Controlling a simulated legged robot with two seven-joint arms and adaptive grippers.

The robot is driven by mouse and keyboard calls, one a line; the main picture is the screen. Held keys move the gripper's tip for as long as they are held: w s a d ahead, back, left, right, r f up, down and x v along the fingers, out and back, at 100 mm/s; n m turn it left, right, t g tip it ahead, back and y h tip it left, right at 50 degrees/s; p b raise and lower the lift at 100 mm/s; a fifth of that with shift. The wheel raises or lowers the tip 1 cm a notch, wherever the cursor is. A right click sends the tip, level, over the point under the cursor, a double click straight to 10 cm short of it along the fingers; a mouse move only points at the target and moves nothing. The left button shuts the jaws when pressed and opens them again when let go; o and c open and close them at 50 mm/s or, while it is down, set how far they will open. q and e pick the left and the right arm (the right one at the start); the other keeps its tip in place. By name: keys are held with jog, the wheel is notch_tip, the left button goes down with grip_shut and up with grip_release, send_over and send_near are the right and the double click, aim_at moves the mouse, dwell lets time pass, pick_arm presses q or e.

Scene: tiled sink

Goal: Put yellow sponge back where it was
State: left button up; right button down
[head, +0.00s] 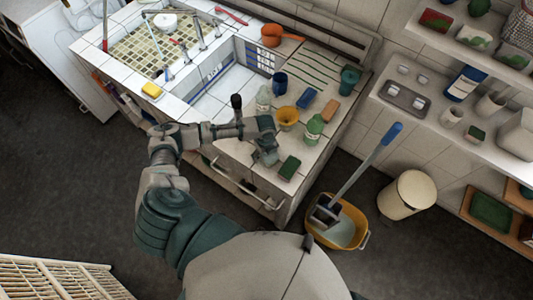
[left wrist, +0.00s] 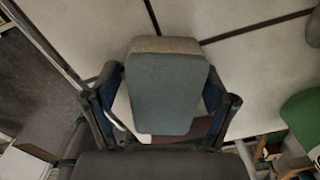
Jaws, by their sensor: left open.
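The yellow sponge (head: 152,89) lies on the white tiled ledge at the left front of the sink in the head view, well apart from my grippers. My left gripper (head: 268,143) is over the front part of the tiled counter, to the right of the sponge. In the left wrist view the gripper (left wrist: 163,105) is open, with a finger on each side of a grey-green block (left wrist: 165,88). I cannot tell whether the fingers touch that block. The yellow sponge does not show in the left wrist view. My right gripper is not in view.
The sink basin (head: 222,88) lies behind. A yellow mop bucket (head: 341,229) stands on the floor.

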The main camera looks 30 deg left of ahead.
pick_arm(q)
jog(key=shift+a, duration=0.25)
jog(key=shift+r, duration=0.4)
jog(key=r, duration=0.7)
jog(key=d+r, duration=0.1)
jog(key=r, duration=0.3)
jog(key=shift+r, duration=0.15)
jog(key=shift+a+r, duration=0.15)
jog(key=shift+r, duration=0.2)
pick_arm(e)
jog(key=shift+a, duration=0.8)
